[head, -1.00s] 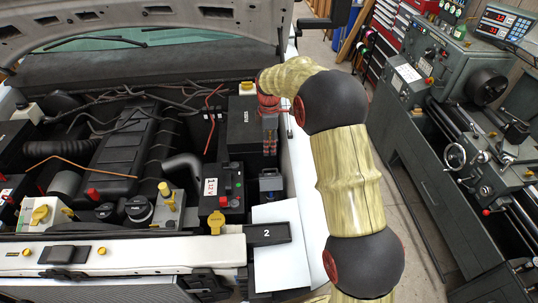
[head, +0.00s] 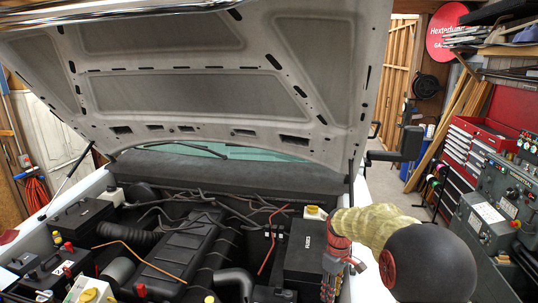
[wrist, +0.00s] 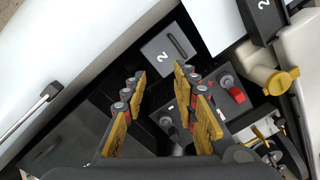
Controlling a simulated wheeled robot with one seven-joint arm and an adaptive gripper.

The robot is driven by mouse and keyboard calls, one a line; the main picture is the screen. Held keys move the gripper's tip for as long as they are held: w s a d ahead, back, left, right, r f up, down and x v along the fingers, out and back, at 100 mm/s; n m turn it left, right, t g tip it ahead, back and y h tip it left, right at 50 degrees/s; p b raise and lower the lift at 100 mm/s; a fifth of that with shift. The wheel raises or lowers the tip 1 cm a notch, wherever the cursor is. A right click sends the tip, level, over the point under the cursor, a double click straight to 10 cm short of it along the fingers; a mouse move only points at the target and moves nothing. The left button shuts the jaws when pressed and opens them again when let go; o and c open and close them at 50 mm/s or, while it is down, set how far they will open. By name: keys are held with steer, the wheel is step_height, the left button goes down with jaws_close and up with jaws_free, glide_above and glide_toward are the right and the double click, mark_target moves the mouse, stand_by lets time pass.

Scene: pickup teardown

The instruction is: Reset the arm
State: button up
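My gripper (head: 335,270) points down over the right side of the engine bay (head: 190,240). In the wrist view my gripper (wrist: 158,85) has its yellow-padded fingers spread apart, with nothing between them. Below the fingers are a grey block marked 2 (wrist: 168,50) and a dark battery-like box with a red cap (wrist: 227,82).
The raised hood (head: 200,85) hangs over the bay. A yellow-capped reservoir (head: 314,213) stands close to my gripper. A red tool chest (head: 475,150) and grey machine (head: 490,225) stand to the right. Some floor shows between truck and chest.

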steer(key=s+f+m+t+b, duration=0.1)
steer(key=s+m+b, duration=0.2)
steer(key=s+b, duration=0.2)
steer(key=s+a+f+m+t+b, duration=0.1)
steer(key=s+b, duration=0.5)
steer(key=s, duration=0.6)
steer(key=s+f+m+t+b, duration=0.1)
steer(key=s+m+b, duration=0.3)
steer(key=s, duration=0.5)
steer(key=shift+s+a+f+m+b, duration=0.15)
steer(key=shift+s+m+b, duration=0.15)
steer(key=shift+b, duration=0.35)
steer(key=s+f+b, duration=0.2)
steer(key=b, duration=0.1)
steer(key=s+f+t+b, duration=0.1)
steer(key=s+b, duration=0.2)
steer(key=s+f+t+b, duration=0.1)
steer(key=s+f+b, duration=0.1)
steer(key=s+b, duration=0.1)
steer(key=shift+a+f, duration=0.2)
steer(key=shift+f, duration=0.15)
steer(key=t+b, duration=0.1)
steer(key=b, duration=0.1)
steer(key=shift+s+f+b, duration=0.15)
steer(key=shift+s+b, duration=0.05)
steer(key=shift+b, duration=0.2)
steer(key=shift+f, duration=0.1)
steer(key=shift+c, duration=0.8)
